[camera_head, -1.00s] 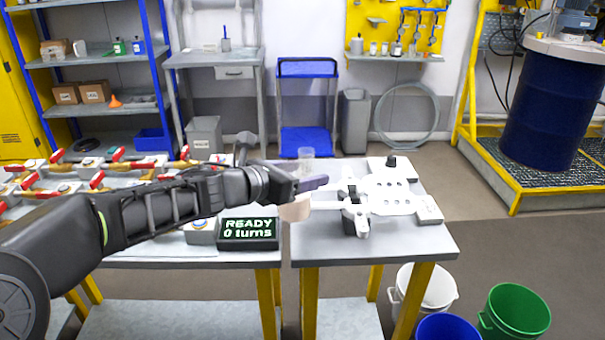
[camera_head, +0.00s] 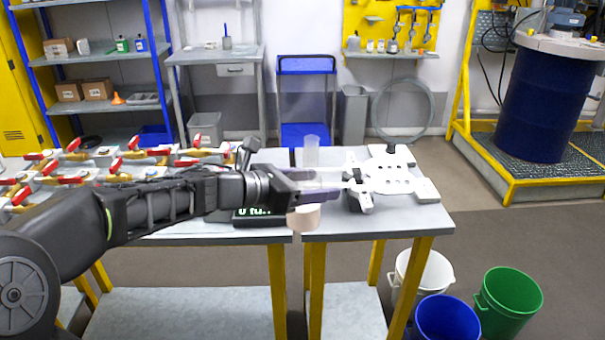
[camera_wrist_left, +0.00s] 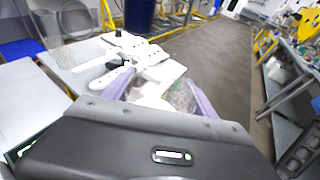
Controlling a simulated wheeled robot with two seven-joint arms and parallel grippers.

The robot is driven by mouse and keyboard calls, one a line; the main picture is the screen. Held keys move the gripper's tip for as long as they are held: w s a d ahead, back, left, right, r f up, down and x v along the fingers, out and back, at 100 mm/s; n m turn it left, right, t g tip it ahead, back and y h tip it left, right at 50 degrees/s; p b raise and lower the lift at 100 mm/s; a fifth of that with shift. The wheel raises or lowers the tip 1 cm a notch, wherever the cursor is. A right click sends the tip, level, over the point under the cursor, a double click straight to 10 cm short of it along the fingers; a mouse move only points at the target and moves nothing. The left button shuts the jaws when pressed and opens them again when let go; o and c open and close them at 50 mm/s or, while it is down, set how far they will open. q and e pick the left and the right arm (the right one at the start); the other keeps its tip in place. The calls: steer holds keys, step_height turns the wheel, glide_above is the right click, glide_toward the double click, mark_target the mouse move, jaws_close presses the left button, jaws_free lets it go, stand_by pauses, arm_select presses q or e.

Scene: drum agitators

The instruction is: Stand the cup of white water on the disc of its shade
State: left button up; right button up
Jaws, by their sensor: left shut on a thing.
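My left gripper (camera_head: 318,187) reaches in from the left over the table. Its purple fingers are shut on a clear cup (camera_head: 304,218) whose lower part shows a pale, cream-white liquid. The cup hangs below the fingers, in front of the gap between the two tables. In the left wrist view the held cup (camera_wrist_left: 180,97) shows as clear material between the fingers, partly hidden by the gripper body. I cannot make out a disc of matching shade. My right gripper is not in view.
A second clear cup (camera_head: 311,152) stands at the back of the right table (camera_head: 400,222). A white fixture (camera_head: 392,174) with grey parts takes up this table's right half. A display box (camera_head: 258,219) is partly behind my arm. Buckets, one green (camera_head: 512,300), stand on the floor.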

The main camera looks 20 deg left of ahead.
arm_select(q)
steer(key=s+d+f+m+g+h, duration=0.1)
steer(key=s+f, duration=0.2)
steer(key=f, duration=0.6)
steer(key=s+d+f+m+g+h, duration=0.1)
steer(key=s+f, duration=0.3)
steer(key=f, duration=0.6)
steer(key=s+d+f+m+g+h, duration=0.1)
steer(key=s+f+m, duration=0.1)
steer(key=f, duration=0.7)
steer(key=shift+s+f+g+h, duration=0.2)
steer(key=shift+s+g+h, duration=0.1)
steer(key=shift+s, duration=0.6)
